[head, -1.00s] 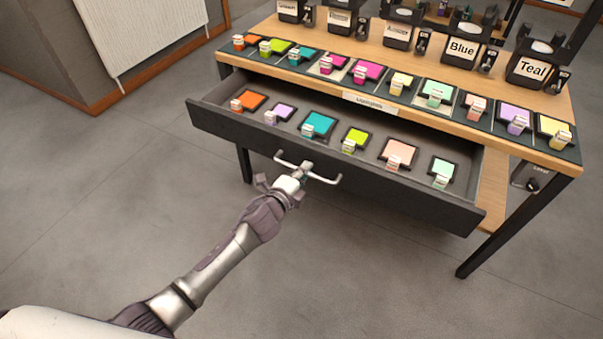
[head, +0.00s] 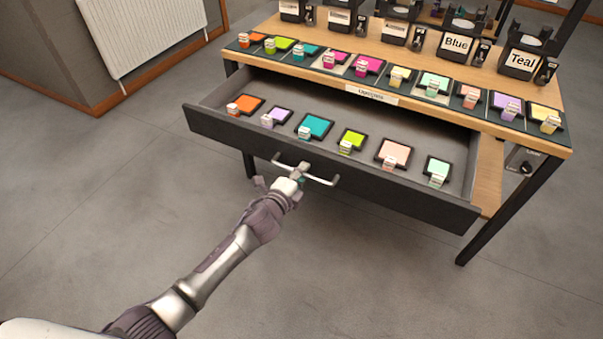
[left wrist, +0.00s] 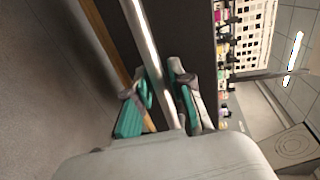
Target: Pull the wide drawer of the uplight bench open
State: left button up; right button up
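The wide drawer (head: 400,197) of the uplight bench (head: 405,60) stands well open, with its dark front out past the bench's edge and its inside showing. Its pale bar handle (head: 322,180) sticks out from the front. My left gripper (head: 295,174) is at the handle's left part. In the left wrist view the handle bar (left wrist: 141,35) runs between the two teal-padded fingers (left wrist: 163,97), which lie close on both sides of it, so the gripper looks shut on it. My right gripper is in neither view.
Several coloured gel squares with tags, such as a teal one (head: 316,125), lie in the drawer. A row of swatches and labelled holders, including Blue (head: 457,44), is on the bench top. A radiator (head: 145,35) is at the back left. Floor in front is clear.

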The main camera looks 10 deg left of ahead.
pick_arm(q)
jog(key=shift+o, duration=0.9)
jog(key=shift+s, duration=0.1)
jog(key=v, duration=1.2)
jog(key=shift+f, duration=0.1)
